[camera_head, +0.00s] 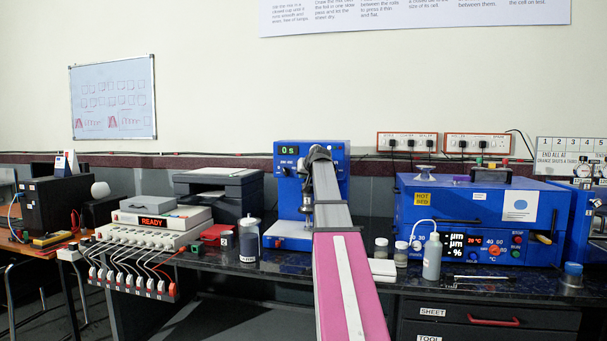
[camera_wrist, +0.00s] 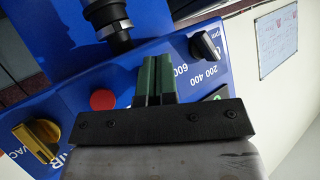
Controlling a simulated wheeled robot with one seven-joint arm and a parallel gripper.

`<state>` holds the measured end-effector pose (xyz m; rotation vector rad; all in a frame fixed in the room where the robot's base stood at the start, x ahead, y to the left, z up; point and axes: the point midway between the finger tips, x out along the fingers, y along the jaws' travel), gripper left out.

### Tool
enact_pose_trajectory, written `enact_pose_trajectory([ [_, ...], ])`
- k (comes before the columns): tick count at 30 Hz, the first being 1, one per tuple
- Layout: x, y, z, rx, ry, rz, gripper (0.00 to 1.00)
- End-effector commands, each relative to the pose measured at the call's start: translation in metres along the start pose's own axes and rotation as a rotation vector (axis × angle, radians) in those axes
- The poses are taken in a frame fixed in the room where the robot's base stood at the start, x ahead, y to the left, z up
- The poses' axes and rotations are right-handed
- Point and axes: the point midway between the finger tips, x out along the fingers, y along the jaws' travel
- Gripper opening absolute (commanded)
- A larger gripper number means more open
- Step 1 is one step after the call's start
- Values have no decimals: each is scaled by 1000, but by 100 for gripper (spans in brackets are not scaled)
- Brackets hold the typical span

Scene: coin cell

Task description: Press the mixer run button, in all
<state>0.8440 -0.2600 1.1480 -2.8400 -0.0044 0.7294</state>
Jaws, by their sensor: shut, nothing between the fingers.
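The mixer (camera_head: 288,200) is a blue machine on the dark bench, with a "0 s" display at its top left. My arm reaches up to its upper front, and my gripper (camera_head: 316,155) is there. In the wrist view the two green fingers of my gripper (camera_wrist: 155,78) are shut and empty, close in front of the blue panel. On that panel a red button (camera_wrist: 103,99) is left of the fingers. Whether the fingertips touch the panel cannot be told.
A black dial (camera_wrist: 205,47) with speed numbers and a gold knob (camera_wrist: 37,138) flank the buttons. A dark mixer shaft (camera_wrist: 108,20) is above. Small jars (camera_head: 381,248) and a bottle (camera_head: 432,257) stand right of my arm, and a cylinder (camera_head: 249,240) stands left of the mixer.

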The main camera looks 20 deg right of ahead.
Motion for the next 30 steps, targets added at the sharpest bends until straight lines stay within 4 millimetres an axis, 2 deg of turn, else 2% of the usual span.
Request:
enact_pose_trajectory([
  [30, 6, 4, -4, 0, 0, 0, 0],
])
